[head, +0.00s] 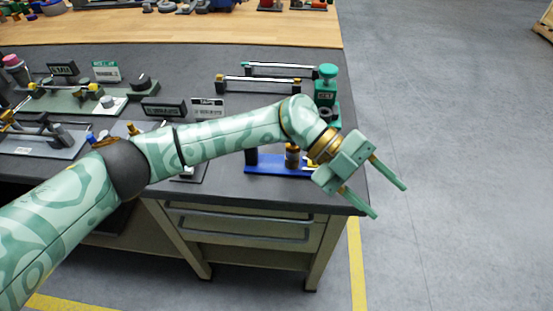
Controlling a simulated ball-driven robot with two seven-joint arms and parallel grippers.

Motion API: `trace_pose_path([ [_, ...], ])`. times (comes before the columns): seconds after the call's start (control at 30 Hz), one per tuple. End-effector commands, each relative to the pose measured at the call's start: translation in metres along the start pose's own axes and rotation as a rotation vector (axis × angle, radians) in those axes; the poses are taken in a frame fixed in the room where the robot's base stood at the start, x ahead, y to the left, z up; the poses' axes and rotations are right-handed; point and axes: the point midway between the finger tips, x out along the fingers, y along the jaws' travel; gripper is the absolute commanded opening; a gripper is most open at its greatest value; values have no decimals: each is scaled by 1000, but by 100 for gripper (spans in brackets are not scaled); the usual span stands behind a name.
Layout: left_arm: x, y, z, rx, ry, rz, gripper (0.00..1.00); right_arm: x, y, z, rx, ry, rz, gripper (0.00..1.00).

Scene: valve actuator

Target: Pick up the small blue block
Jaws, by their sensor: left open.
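My left gripper (390,201) reaches past the right edge of the dark workbench. Its two green fingers are apart, with nothing between them. A tiny blue piece (91,138) shows at the left of the bench just behind my left arm; I cannot tell whether it is a loose block. A flat blue base (262,167) lies near the right bench edge, partly hidden by my arm and wrist, to the left of the gripper. My right gripper does not show.
The dark bench (180,65) carries valve fixtures, black label stands and a green-topped post (328,86) near the gripper's wrist. A wooden table (170,28) with parts stands behind. Drawers (250,228) are below the bench top. The floor (460,130) at right is clear.

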Motion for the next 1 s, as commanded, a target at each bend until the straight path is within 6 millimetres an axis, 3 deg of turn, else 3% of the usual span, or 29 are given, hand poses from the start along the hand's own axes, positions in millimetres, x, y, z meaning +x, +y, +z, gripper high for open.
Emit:
trace_pose_path([
  [0.1,-76,26,19,146,-226,367,51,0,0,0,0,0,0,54],
  [0.2,-147,39,28,186,-406,620,51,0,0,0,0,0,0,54],
  [0.3,-209,42,28,184,-556,796,51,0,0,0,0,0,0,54],
  [0.4,-252,42,23,167,-658,905,51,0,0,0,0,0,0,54],
  [0.5,-272,43,21,153,-712,955,51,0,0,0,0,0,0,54],
  [0.57,-275,48,24,147,-723,968,51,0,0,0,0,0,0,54],
  [0.8,-260,80,52,147,-725,970,51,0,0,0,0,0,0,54],
  [1.0,-254,92,65,149,-726,969,51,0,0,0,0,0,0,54],
])
